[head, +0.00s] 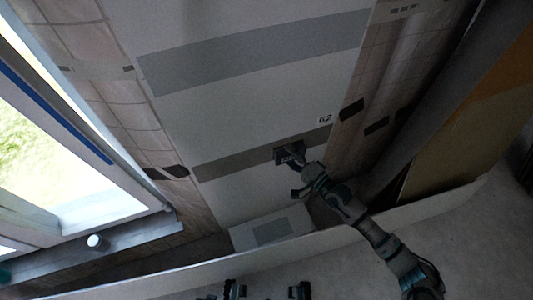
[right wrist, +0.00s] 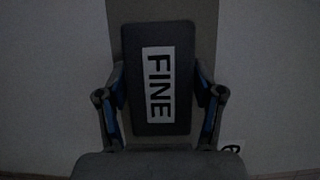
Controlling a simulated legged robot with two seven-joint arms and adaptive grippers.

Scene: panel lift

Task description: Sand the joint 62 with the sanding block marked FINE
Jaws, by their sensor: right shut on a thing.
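The joint 62 (head: 232,164) is the lower grey band across the pale wall panel, with the number 62 (head: 324,119) printed above its right end. My right gripper (head: 294,152) is at the right part of this band. It is shut on a dark sanding block (head: 281,155), which lies over the band. In the right wrist view the block (right wrist: 185,80) carries a white label reading FINE (right wrist: 159,85), between the two fingers. The grey band (right wrist: 205,18) runs behind the block there. Whether the block touches the band is hard to tell. My left gripper is not clearly visible.
A second, wider grey band (head: 250,53) crosses the panel higher up. A bright window (head: 50,150) with a sill holding a small white cylinder (head: 97,242) is at left. A pale box-like piece with a grey patch (head: 272,231) is below the panel. Brown sheeting (head: 385,85) flanks the right.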

